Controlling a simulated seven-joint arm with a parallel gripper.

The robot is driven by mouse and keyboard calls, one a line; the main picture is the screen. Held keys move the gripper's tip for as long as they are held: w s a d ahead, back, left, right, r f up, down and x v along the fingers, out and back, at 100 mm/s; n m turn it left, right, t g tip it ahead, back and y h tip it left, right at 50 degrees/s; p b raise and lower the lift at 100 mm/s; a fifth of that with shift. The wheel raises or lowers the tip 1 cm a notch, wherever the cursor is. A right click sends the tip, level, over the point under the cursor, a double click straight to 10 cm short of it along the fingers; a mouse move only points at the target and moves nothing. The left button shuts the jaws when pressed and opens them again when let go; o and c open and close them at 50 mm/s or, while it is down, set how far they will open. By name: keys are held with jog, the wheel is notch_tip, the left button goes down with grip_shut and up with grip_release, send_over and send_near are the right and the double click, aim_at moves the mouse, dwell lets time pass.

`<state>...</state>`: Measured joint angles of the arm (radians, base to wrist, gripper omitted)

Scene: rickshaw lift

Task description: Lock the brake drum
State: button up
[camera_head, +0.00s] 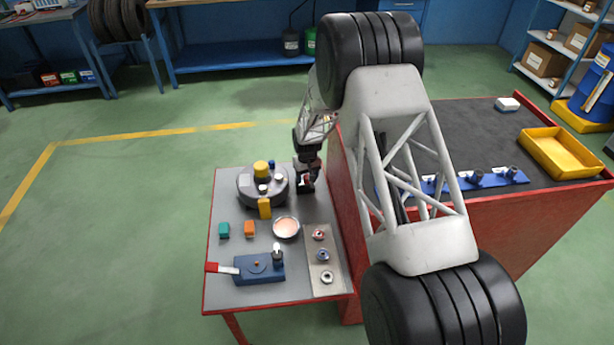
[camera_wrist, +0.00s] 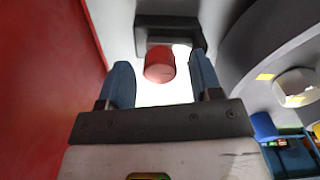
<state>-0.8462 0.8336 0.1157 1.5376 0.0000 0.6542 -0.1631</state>
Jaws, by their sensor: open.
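The brake drum (camera_head: 250,188) is a grey round body with a yellow top knob (camera_head: 261,168), on the left grey table. Its curved grey side shows at the right of the wrist view (camera_wrist: 250,50). A red cylindrical knob (camera_wrist: 159,64) on a dark bracket (camera_wrist: 170,24) is ahead in the wrist view. My gripper (camera_head: 307,176) is low at the drum's right side. In the wrist view its blue fingers (camera_wrist: 162,80) are open, one on each side of the red knob, with gaps visible. I cannot tell how deep the knob sits between them.
A red wall (camera_wrist: 50,80) stands close on the left in the wrist view. The table (camera_head: 222,270) also holds a blue block with a red-ended lever (camera_head: 262,268), a round dish (camera_head: 286,228), small coloured blocks and a tray of rings (camera_head: 325,262). The red-sided bench (camera_head: 540,225) is to the right.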

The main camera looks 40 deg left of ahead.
grip_shut()
jog(key=shift+s+a, duration=1)
grip_release()
notch_tip(320, 180, up, 8)
jog(key=shift+f, duration=0.15)
dwell(0.4)
dwell(0.5)
